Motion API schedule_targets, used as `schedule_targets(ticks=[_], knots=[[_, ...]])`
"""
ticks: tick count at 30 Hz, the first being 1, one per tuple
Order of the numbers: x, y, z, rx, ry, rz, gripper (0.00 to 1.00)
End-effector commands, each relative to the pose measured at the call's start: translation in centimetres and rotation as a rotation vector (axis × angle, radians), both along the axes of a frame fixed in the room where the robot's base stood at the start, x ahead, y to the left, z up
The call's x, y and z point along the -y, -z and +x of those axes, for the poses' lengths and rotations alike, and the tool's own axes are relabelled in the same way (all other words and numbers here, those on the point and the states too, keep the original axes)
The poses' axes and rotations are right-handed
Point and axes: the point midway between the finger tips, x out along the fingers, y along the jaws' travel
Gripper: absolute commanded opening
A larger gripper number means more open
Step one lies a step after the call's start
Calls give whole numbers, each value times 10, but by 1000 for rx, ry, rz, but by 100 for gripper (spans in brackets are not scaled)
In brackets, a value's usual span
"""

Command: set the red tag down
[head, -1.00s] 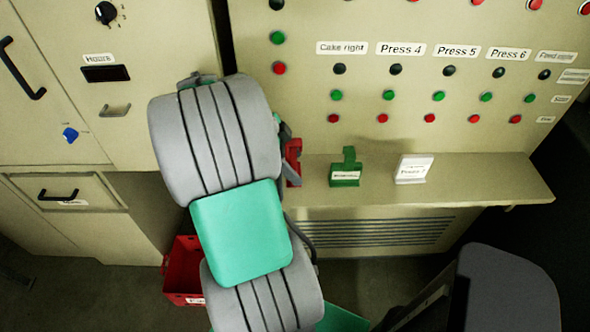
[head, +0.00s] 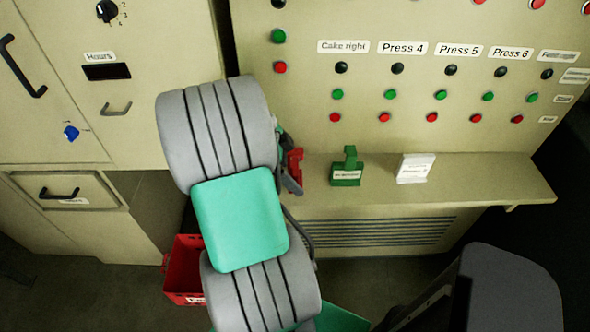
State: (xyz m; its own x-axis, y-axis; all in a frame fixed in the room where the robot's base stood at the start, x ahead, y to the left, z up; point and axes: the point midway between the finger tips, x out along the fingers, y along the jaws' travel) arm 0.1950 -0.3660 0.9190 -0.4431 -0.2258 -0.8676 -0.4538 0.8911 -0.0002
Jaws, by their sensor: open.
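The red tag (head: 296,167) shows in part at the left end of the shelf (head: 450,181), just right of my arm. My gripper (head: 291,184) is beside it, mostly hidden behind my arm; only a dark sliver shows. The jaws are open. Whether the tag rests on the shelf or still touches a finger cannot be told from this view. A green tag (head: 347,169) and a white tag (head: 415,169) stand upright on the shelf to the right of the red one.
The panel (head: 400,30) with buttons rises behind the shelf. A red bin (head: 180,282) stands on the floor at lower left. A dark chair-like shape (head: 510,295) is at lower right. The shelf right of the white tag is clear.

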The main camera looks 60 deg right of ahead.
Motion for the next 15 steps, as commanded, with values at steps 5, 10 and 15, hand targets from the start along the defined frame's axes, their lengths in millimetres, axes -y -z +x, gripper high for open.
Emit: schedule_targets(ticks=[5, 10, 15], knots=[[0, -3, 0, 0, 0, 0, 98], [-5, -22, 11, 3, -3, -3, 98], [-15, -63, 32, 3, -3, -3, 98]])
